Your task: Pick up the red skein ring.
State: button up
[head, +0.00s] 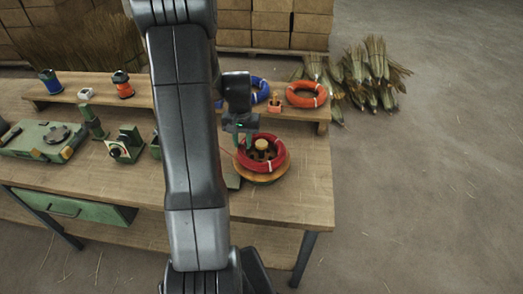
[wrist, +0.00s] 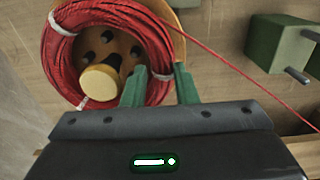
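The red skein ring (head: 282,156) lies around the pale-topped wooden hub (head: 261,144) on a round wooden holder (head: 262,179), near the right end of the bench. In the wrist view the ring (wrist: 68,62) shows white ties, and a red strand runs off to the lower right. My gripper (wrist: 160,72) has its two green fingers on either side of the ring's near side, one inside the loop and one outside. The band fills most of the gap; I cannot tell whether the fingers press on it. In the head view my gripper (head: 243,140) is at the ring's left edge.
A blue ring (head: 262,84) and an orange ring (head: 307,94) lie on the raised back shelf. A green block (wrist: 278,45) stands beside the holder. Green machinery (head: 42,140) occupies the bench's left. Brush bundles (head: 370,75) lie on the floor beyond the bench.

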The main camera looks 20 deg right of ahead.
jog(key=shift+f, duration=1.25)
jog(key=shift+c, duration=0.5)
grip_shut()
